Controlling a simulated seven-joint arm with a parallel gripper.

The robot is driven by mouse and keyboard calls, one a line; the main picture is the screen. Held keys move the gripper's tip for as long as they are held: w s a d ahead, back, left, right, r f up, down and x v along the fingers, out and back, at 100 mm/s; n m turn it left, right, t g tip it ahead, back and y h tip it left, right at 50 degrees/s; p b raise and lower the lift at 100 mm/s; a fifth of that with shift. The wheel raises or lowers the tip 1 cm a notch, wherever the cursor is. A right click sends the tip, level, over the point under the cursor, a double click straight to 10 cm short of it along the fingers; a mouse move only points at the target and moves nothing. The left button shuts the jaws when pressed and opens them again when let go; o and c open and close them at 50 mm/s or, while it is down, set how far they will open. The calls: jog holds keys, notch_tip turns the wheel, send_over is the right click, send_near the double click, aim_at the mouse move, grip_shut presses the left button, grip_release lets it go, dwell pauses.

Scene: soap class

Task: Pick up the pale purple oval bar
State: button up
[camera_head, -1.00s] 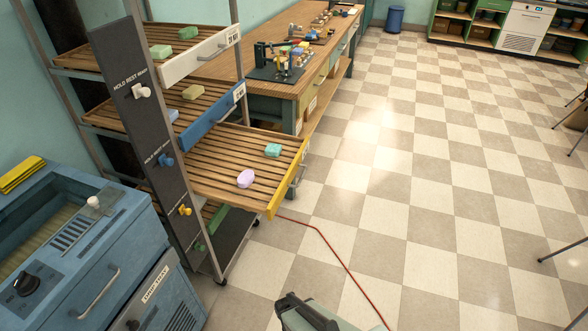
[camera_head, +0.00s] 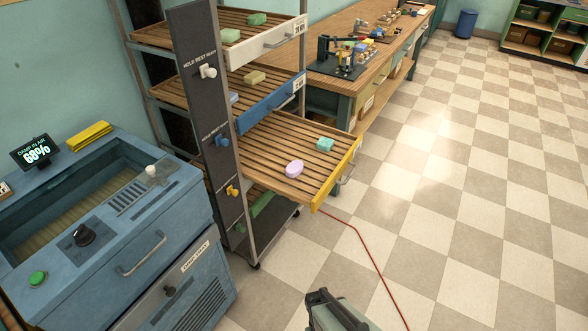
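The pale purple oval bar (camera_head: 294,168) lies on the slatted wooden shelf with the yellow front edge (camera_head: 265,151), pulled out from the rack. A grey-green and black part at the bottom edge (camera_head: 335,312) looks like my own arm. My gripper's fingers cannot be made out, and nothing is near the purple bar.
The rack's dark upright panel (camera_head: 208,120) with knobs stands left of the shelf. Shelves above hold green (camera_head: 257,19) and yellowish (camera_head: 254,77) bars. A blue cabinet (camera_head: 100,240) stands at left. A red cable (camera_head: 368,252) crosses the open checkered floor at right.

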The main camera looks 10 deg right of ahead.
jog(key=o, duration=1.2)
jog(key=shift+c, duration=0.2)
